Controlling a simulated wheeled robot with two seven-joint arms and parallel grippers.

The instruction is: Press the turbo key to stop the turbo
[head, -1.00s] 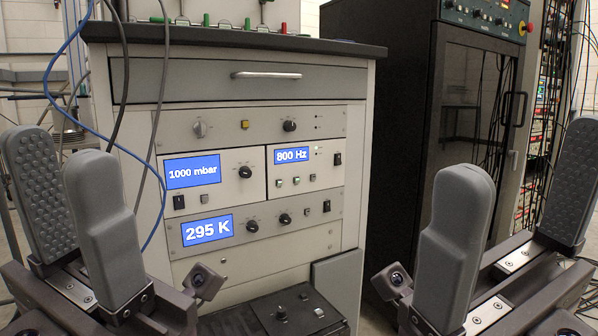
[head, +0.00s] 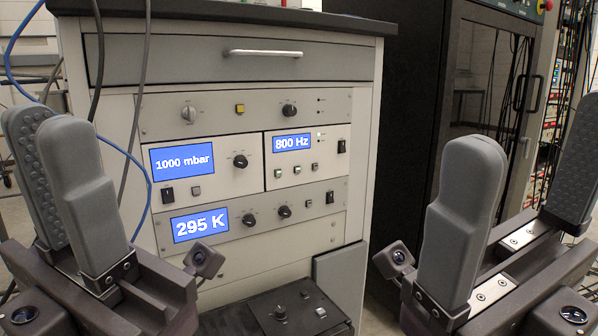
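The rack front holds a control panel with a blue 800 Hz display (head: 291,143). Below the display is a row of small square keys (head: 297,170), and a dark rocker switch (head: 341,146) sits at its right. Labels are too small to read, so I cannot tell which key is the turbo key. My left gripper (head: 55,125) is at the lower left, its grey fingers partly overlapping in view with a narrow gap, empty. My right gripper (head: 525,125) is at the lower right, wide open and empty. Both are apart from the panel.
A 1000 mbar panel (head: 205,180) is left of the 800 Hz panel, and a 295 K panel (head: 262,219) is below. A drawer handle (head: 262,53) juts out above. Cables (head: 141,100) hang at the left. A black cabinet (head: 410,90) stands at the right.

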